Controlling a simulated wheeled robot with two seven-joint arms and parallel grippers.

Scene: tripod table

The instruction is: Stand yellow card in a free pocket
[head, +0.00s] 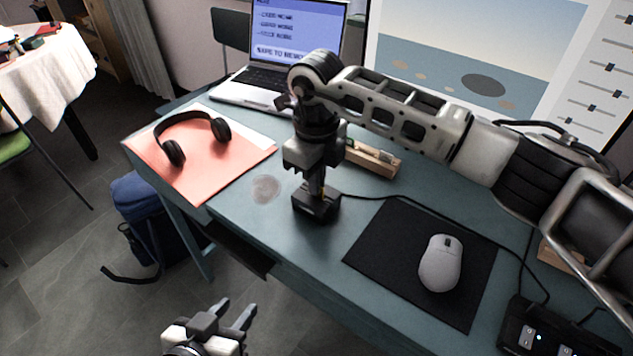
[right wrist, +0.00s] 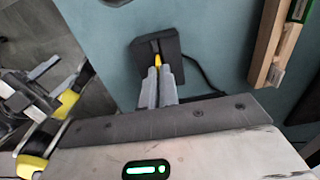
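The yellow card shows only as a small yellow edge (right wrist: 158,60) between my right fingertips, at the slot of a black block (right wrist: 174,47). The card's lower part is hidden in or behind the block. My right gripper (head: 317,189) points down over this black block (head: 330,207) on the desk, its fingers close together on the card. The wooden holder with pockets (head: 373,168) lies just behind and right of it, partly covered by my right arm. It holds a green-and-white card (head: 385,157); its other pockets are hard to make out. My left gripper (head: 232,314) is open and empty, off the desk's front edge.
A cable runs from the block past the black mouse mat (head: 385,249) with a grey mouse (head: 440,263). Headphones (head: 191,137) lie on a coral folder (head: 215,165) at left. A laptop (head: 280,62) and a monitor (head: 480,60) stand behind. Bare desk lies left of the block.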

